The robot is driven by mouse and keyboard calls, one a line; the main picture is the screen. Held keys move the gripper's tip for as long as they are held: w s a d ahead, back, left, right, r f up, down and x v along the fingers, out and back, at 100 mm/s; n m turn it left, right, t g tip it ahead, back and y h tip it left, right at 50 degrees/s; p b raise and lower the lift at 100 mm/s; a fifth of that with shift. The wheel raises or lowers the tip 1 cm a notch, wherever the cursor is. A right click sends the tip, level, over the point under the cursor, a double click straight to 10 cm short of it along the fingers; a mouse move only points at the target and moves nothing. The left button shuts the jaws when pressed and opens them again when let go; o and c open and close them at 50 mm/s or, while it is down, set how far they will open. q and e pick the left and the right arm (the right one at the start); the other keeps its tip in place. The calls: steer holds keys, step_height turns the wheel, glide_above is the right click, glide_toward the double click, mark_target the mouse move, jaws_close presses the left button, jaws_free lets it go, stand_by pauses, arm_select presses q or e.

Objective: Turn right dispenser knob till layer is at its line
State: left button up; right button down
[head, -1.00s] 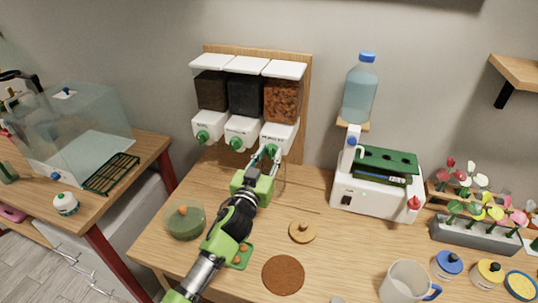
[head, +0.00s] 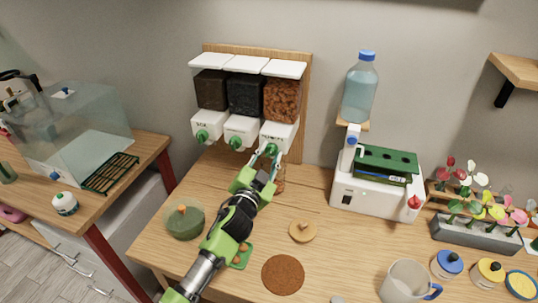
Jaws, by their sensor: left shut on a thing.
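The right dispenser (head: 282,101) is a clear bin of orange-brown chunks on the wooden back panel. It has a white lid and a white spout housing. Its green knob (head: 271,150) is at the front of that housing, partly hidden by my fingers. My left gripper (head: 268,155) is shut on this knob, reaching up from below. Below the spout, a clear container (head: 280,184) shows orange-brown pieces behind my gripper. My gripper hides much of it, and I cannot make out a line on it. My right gripper is not in view.
Two other dispensers with dark contents, a brown one (head: 211,90) and a black one (head: 246,95), hang to the left. A green bowl (head: 185,223), a wooden lid (head: 302,231) and a brown disc (head: 283,274) lie on the table. A white machine (head: 376,185) stands right.

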arm_select(q)
steer(key=m, duration=0.5)
steer(key=shift+m, duration=0.3)
steer(key=m, duration=0.3)
steer(key=shift+f, duration=0.1)
steer(key=shift+d+m, duration=0.1)
steer(key=shift+m, duration=1.2)
steer(key=o, duration=1.1)
steer(key=v, duration=1.2)
